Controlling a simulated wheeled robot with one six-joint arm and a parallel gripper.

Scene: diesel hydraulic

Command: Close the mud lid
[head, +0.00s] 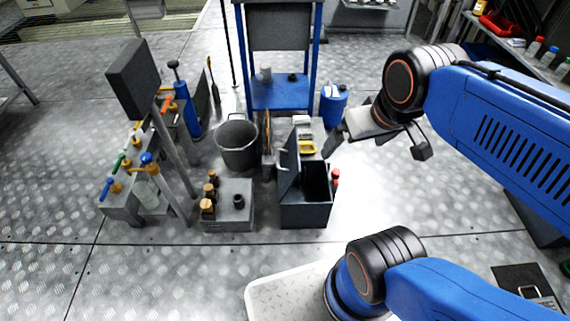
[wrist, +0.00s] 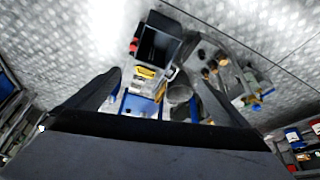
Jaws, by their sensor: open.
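The dark mud box (head: 306,211) stands on the floor in the head view, its top open on a black inside. Its mud lid (head: 289,163) stands up steeply on the box's left side. The box (wrist: 160,22) also shows in the upper middle of the wrist view; the lid is hard to make out there. My gripper (head: 378,148) is open and empty, up and to the right of the box in the head view. Its two fingers (wrist: 152,88) are spread wide in the wrist view, apart from the box and lid.
A grey bucket (head: 237,144) and a grey block with orange-capped bottles (head: 228,212) stand left of the box. Red items (head: 335,178) are at its right side. A blue stand (head: 280,93) is behind.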

